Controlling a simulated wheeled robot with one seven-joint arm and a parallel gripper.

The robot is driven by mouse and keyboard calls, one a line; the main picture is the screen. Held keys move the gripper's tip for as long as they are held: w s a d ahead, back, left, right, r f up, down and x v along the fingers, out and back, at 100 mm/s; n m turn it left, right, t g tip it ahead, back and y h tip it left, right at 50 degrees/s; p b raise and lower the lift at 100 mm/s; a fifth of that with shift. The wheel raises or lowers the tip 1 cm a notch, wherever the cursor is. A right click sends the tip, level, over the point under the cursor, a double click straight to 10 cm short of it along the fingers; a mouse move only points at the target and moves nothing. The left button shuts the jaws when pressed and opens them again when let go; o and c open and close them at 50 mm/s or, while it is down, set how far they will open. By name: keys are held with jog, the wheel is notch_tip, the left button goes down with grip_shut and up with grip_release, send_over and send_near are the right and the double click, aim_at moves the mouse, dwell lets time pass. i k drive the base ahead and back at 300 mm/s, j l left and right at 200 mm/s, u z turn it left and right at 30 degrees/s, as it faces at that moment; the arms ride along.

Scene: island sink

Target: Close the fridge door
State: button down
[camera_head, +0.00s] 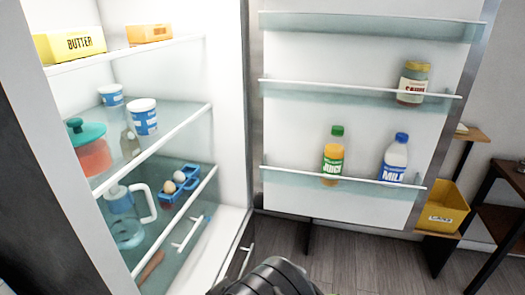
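The fridge door (340,62) stands wide open on the right side of the head view, with its inner face toward me. It meets the open fridge body (228,100) along a vertical line near the middle. The door's racks hold a sauce jar (412,84), a green-capped juice bottle (333,158) and a blue-capped milk bottle (395,160). A dark, rounded part of my arm shows at the bottom centre, below the door and apart from it in the picture. My gripper's fingers are not visible.
Inside the fridge are a butter box (72,44), an orange box (149,33), white-and-blue tubs (144,120), a jug (124,220) and a blue egg holder (178,190). A side shelf with a yellow bin (441,210) stands behind the door at right. Wooden floor (355,262) shows below the door.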

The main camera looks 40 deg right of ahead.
aim_at(317, 67)
jog(key=k+l, duration=0.1)
jog(key=l, duration=0.7)
jog(key=k+l, duration=0.15)
jog(key=l, duration=0.6)
jog(key=k+l+z, duration=0.1)
jog(key=l, duration=0.7)
jog(key=k+l, duration=0.1)
jog(key=l, duration=0.65)
jog(key=k+l, duration=0.1)
jog(key=l, duration=0.7)
jog(key=z, duration=0.05)
